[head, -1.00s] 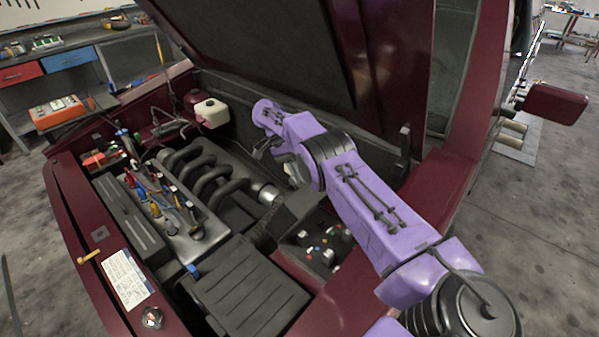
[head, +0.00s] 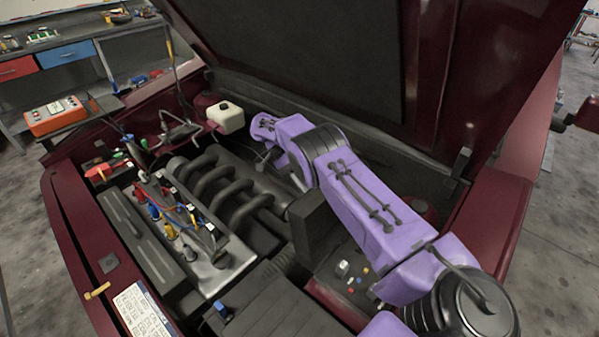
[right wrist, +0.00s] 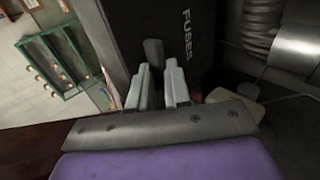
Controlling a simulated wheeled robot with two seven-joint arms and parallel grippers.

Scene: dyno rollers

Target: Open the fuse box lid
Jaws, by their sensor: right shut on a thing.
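The fuse box (head: 350,275) lies at the right side of the engine bay, with several small coloured fuses showing. Its dark lid (head: 313,225) stands raised at the box's left side. In the right wrist view the lid's dark face (right wrist: 165,30) bears the word FUSES. My right gripper (right wrist: 160,88) is shut on the lid's edge, with a dark tab between its pale fingers. In the head view my purple right arm reaches over the box and hides most of the fingers. My left gripper is not in view.
The raised hood (head: 330,60) hangs over the back of the bay. Ribbed engine pipes (head: 235,185) and a white reservoir (head: 226,117) lie left of my arm. The red fender (head: 490,215) borders the bay on the right.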

